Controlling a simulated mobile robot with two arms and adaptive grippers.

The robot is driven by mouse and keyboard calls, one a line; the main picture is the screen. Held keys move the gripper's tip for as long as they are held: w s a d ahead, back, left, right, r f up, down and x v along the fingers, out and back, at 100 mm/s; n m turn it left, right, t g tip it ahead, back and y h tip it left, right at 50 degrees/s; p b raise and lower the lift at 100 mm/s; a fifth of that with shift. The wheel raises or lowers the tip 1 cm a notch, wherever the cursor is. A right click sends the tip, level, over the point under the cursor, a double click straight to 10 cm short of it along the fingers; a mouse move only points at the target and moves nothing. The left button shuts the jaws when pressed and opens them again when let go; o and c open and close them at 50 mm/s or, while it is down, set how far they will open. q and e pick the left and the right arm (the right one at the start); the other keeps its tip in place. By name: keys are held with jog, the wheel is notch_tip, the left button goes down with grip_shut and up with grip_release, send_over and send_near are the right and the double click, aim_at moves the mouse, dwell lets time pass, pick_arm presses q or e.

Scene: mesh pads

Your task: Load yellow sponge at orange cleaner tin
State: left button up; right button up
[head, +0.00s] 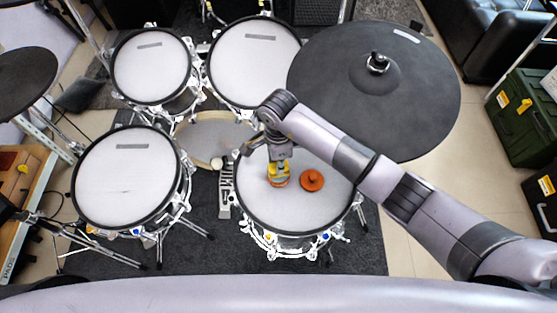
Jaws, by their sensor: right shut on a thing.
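My right gripper (279,160) points down over the front right mesh pad (255,205). It is shut on the yellow sponge (278,170), which shows just under the fingers. An orange round thing, seemingly the open orange cleaner tin (280,183), shows directly below the sponge. The sponge overlaps the tin's top in this view; I cannot tell whether it touches the tin or is just above it. An orange lid-like disc with a knob (312,180) lies on the pad just to the right. My left gripper is not in view.
A large black cymbal pad (420,95) stands behind my right arm. More white mesh pads stand at the left (125,180), back left (150,65) and back middle (250,65). The front right pad is bare around the orange things. Green cases (525,115) stand at the far right.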

jog(key=shift+f+b, duration=0.65)
dwell(1.6)
jog(key=shift+r, duration=0.1)
jog(key=shift+r+p, duration=2.35)
jog(key=shift+r, duration=1.1)
